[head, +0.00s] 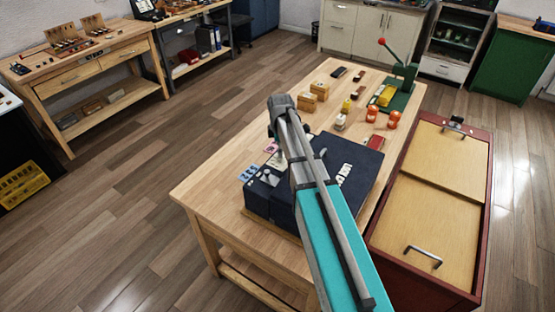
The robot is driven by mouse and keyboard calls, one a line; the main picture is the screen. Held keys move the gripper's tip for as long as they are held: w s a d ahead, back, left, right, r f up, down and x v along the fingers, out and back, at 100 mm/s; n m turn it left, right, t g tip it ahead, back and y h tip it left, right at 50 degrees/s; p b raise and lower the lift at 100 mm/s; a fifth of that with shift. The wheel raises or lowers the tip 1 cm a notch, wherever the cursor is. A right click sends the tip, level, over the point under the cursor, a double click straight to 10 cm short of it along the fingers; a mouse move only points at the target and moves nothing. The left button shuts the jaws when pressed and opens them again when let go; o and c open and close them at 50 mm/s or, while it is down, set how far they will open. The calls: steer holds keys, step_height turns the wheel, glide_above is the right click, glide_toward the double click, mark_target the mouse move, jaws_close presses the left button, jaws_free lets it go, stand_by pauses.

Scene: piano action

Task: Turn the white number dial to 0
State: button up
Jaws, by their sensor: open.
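A dark navy box (362,188) sits on the near part of the wooden table. A row of small white pieces (343,174) lies on its top, right of my arm. They are too small to read, and I cannot tell whether one of them is the white number dial. Small pale and dark details (270,178) show at the box's left side. My arm crosses in front of the box and hides its middle. My gripper does not show; it may be behind the arm.
The wooden table (205,190) also bears wooden blocks (319,90), orange pieces (393,119) and a green lever press (402,88). A red-framed cabinet (482,215) stands close along its right side. The floor left of the table is clear.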

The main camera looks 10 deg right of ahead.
steer(key=shift+f+b, duration=1.3)
steer(key=shift+f, duration=0.25)
steer(key=shift+c, duration=0.2)
steer(key=c, duration=1.1)
steer(key=shift+a, duration=0.3)
steer(key=shift+d, duration=0.25)
